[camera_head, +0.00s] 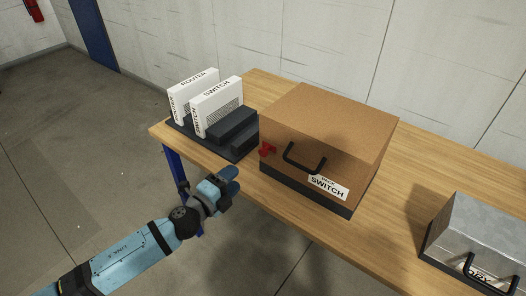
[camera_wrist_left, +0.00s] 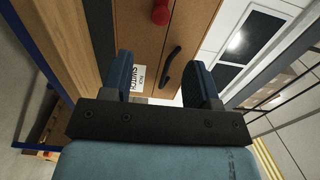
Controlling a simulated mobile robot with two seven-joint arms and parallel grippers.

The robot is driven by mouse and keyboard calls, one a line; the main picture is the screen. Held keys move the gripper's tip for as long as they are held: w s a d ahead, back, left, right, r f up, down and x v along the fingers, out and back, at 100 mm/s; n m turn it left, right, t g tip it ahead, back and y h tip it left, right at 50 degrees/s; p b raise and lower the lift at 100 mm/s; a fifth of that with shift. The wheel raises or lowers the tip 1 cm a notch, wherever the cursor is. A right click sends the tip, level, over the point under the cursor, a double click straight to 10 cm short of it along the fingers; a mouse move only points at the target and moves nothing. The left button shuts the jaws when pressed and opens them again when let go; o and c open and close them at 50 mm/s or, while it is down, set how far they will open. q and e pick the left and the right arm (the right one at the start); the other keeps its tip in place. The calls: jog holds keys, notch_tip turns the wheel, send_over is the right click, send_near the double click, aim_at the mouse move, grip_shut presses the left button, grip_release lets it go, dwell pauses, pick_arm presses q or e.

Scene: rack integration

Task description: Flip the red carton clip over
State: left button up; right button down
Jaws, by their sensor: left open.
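The red carton clip (camera_head: 267,150) sits on the front face of a brown carton (camera_head: 335,120), near its left edge and left of the black handle (camera_head: 304,158). In the left wrist view the red clip (camera_wrist_left: 160,14) shows at the top, beyond the fingers, with the black handle (camera_wrist_left: 170,66) to its lower right. My left gripper (camera_head: 233,180) is in front of the table edge, left of and below the clip, apart from it. In the left wrist view its two fingers (camera_wrist_left: 160,82) are spread with nothing between them. My right gripper is not in view.
A dark rack (camera_head: 236,133) with white router (camera_head: 194,95) and switch (camera_head: 217,106) boxes stands left of the carton. A grey metal case (camera_head: 485,238) with a black handle stands at the right. Bare wooden table (camera_head: 385,232) lies between carton and case.

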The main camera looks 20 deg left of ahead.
aim_at(262, 154)
pick_arm(q)
jog(key=p+x, duration=0.2)
jog(key=x, duration=1.1)
jog(key=shift+w+d, duration=0.2)
jog(key=shift+w, duration=0.05)
